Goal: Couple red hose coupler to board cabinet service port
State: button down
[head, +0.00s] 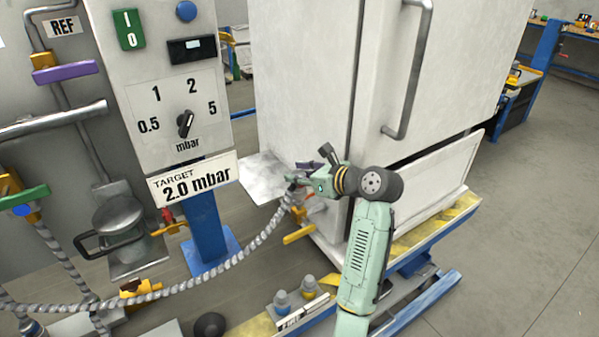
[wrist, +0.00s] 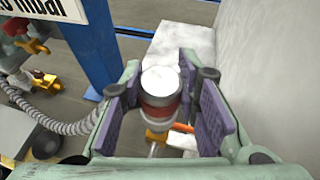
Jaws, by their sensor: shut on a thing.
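My gripper (head: 306,180) is beside the lower left of the big white cabinet (head: 310,85). In the wrist view its purple pads stand either side of the red hose coupler (wrist: 160,108), a grey cylinder with a red band and a pale round end, and it is shut on it. The grey ribbed hose (head: 240,255) runs from the lower left up to my gripper; it also shows in the wrist view (wrist: 65,126). In the head view my gripper hides the coupler. I cannot pick out the service port for certain, nor tell whether the coupler touches it.
A yellow handle (head: 298,235) juts out just below my gripper. A pale flat plate (head: 262,178) is left of it. The panel with the dial (head: 172,105) stands at the left on a blue post (head: 207,220). The floor at the right is clear.

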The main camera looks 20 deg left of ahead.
jog(key=shift+f, duration=0.65)
jog(key=c, duration=1.2)
grip_release()
jog(key=shift+o, duration=0.2)
jog(key=shift+d, duration=0.1)
jog(key=v, duration=1.1)
jog(key=shift+s+d+r, duration=0.2)
jog(key=shift+d+r, duration=0.05)
jog(key=shift+d, duration=0.05)
